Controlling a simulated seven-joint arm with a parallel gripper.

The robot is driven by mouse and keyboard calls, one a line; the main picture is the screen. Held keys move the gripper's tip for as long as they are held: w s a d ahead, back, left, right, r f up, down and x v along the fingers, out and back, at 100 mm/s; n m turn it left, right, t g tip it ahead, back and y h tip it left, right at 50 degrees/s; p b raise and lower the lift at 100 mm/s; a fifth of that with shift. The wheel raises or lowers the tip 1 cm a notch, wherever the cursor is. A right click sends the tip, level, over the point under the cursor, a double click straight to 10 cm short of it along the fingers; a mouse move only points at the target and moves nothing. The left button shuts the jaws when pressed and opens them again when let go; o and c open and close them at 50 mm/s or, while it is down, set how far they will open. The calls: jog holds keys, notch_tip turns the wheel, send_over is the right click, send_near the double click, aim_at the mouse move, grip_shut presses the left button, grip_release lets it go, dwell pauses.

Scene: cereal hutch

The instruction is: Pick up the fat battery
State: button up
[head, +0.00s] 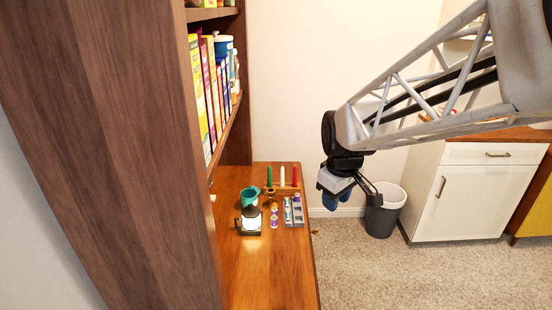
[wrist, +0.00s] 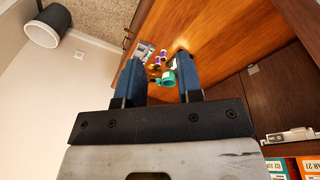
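Small purple-and-yellow cylinders that look like batteries (head: 274,216) stand on the wooden counter (head: 252,285) in the head view, left of a grey tray (head: 299,213). The tray holds a few more small cylinders. I cannot tell for sure which one is the fat battery. In the wrist view, purple cylinders (wrist: 163,55) show small, far beyond the fingers. My gripper (head: 333,204) hangs in the air to the right of the counter, apart from everything. In the wrist view, my gripper's (wrist: 159,60) blue fingers are spread wide with nothing held between them.
A teal mug (head: 249,197), a small lit lamp (head: 251,220) and green, white and red candles (head: 282,178) crowd around the batteries. A shelf of cereal boxes (head: 211,95) rises at the left. A bin (head: 386,212) stands on the floor. The counter's front is clear.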

jog(key=w+a+f+n, duration=0.3)
jog(key=w+f, duration=0.1)
jog(key=w, duration=0.4)
jog(key=n+g, duration=0.2)
jog(key=n, duration=0.8)
send_over(274, 217)
jog(key=f, duration=2)
jog(key=shift+s+d+f, duration=0.15)
jog(key=shift+d, duration=0.15)
jog(key=shift+w+a+f, duration=0.15)
jog(key=shift+w+f, duration=0.05)
jog(key=shift+f, duration=0.15)
jog(key=shift+f, duration=1.25)
jog(key=shift+f, duration=0.1)
jog(key=shift+a+f, duration=0.15)
jog(key=shift+f, duration=2.35)
